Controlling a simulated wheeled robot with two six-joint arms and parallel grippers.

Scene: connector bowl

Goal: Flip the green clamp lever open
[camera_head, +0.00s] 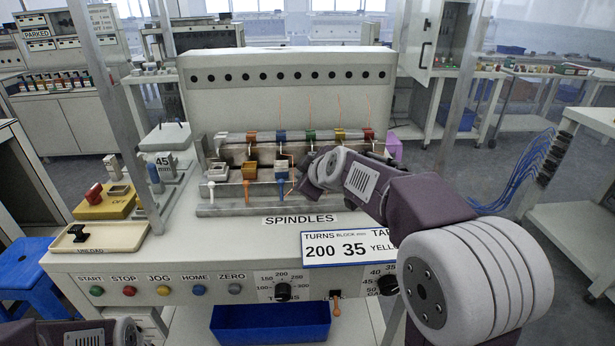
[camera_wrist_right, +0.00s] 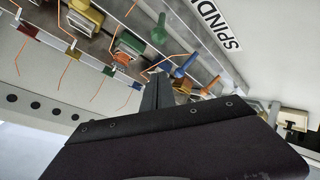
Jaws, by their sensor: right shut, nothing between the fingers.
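The green clamp lever (camera_wrist_right: 158,30) shows in the right wrist view, standing out beside the green clamp (camera_wrist_right: 130,43) in the row of coloured clamps. In the head view my right wrist and gripper cover it. My right gripper (camera_wrist_right: 160,88) is shut and empty. Its dark fingers are close to the row, between the green clamp and the blue lever (camera_wrist_right: 186,66), with the green lever a little apart from the fingertips. I cannot tell whether the lever is open or closed. My left gripper is out of view; only part of the left arm shows at the lower left.
Blue (camera_head: 282,186), orange (camera_head: 247,192) and white (camera_head: 211,190) levers stand left of my right gripper. The machine's tall grey housing (camera_head: 285,105) rises behind. Thin orange wires stick up from the back row.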

